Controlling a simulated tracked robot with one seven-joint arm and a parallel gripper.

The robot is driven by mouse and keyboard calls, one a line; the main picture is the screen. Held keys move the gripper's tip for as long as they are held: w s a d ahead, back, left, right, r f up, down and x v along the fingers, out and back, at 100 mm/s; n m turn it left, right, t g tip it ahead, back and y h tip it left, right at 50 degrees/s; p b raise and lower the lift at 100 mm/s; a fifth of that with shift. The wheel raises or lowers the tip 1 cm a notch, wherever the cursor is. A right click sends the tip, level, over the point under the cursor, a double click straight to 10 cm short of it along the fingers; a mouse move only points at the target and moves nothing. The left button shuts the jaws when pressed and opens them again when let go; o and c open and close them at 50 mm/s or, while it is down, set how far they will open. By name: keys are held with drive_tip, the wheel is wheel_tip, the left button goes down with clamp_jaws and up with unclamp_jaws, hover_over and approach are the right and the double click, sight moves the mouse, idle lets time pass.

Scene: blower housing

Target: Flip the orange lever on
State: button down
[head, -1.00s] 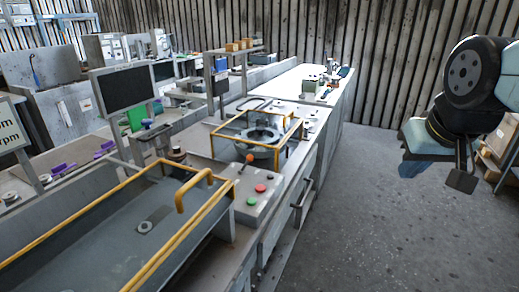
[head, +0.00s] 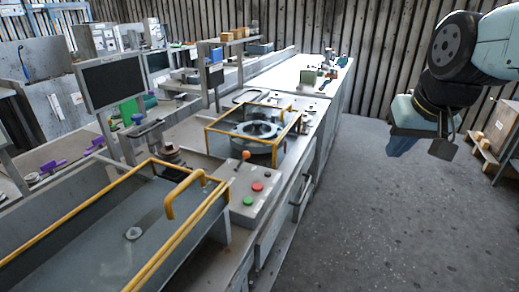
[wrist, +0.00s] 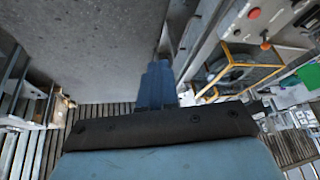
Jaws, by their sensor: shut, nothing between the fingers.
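The orange lever (head: 245,156) is a ball knob on a short stem. It stands on a grey control box (head: 240,196), with a red button (head: 257,187) and a green button (head: 248,201) in front of it. My gripper (head: 443,146) is shut and empty at the upper right of the head view, well apart from the lever and over the open floor. In the wrist view my gripper (wrist: 159,62) points toward the floor and bench side. The lever's orange knob (wrist: 265,45) shows there at the upper right, seen from above beside the yellow frame.
A yellow-framed blower housing (head: 258,130) sits behind the control box. A yellow-railed trough (head: 100,235) lies at the left front. A bench handle (head: 301,190) sticks out from the bench side. The grey floor (head: 390,230) right of the bench is clear. Pallets with boxes (head: 490,140) stand at right.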

sight(242, 161)
drive_tip(key=w+a+f+g+y, duration=0.2)
drive_tip(key=w+a+f, duration=0.2)
drive_tip(key=w+a, duration=0.6)
drive_tip(key=w+a+f+g+y, duration=0.2)
drive_tip(key=w+a+f, duration=0.2)
drive_tip(key=w+a, duration=0.6)
drive_tip(key=shift+y, duration=0.3)
drive_tip(key=shift+f, duration=0.1)
drive_tip(key=x, duration=0.9)
drive_tip(key=shift+s+a+f, duration=0.1)
drive_tip(key=shift+a+f, duration=0.05)
drive_tip(key=shift+f, duration=0.1)
drive_tip(key=shift+a, duration=1.15)
drive_tip(key=shift+w+a+r, duration=0.1)
drive_tip(key=shift+w+a, duration=0.05)
drive_tip(key=shift+a, duration=0.3)
drive_tip(key=shift+w+a+r, duration=0.1)
drive_tip(key=shift+w+a, duration=0.1)
drive_tip(key=shift+a, duration=0.3)
drive_tip(key=shift+r, duration=0.1)
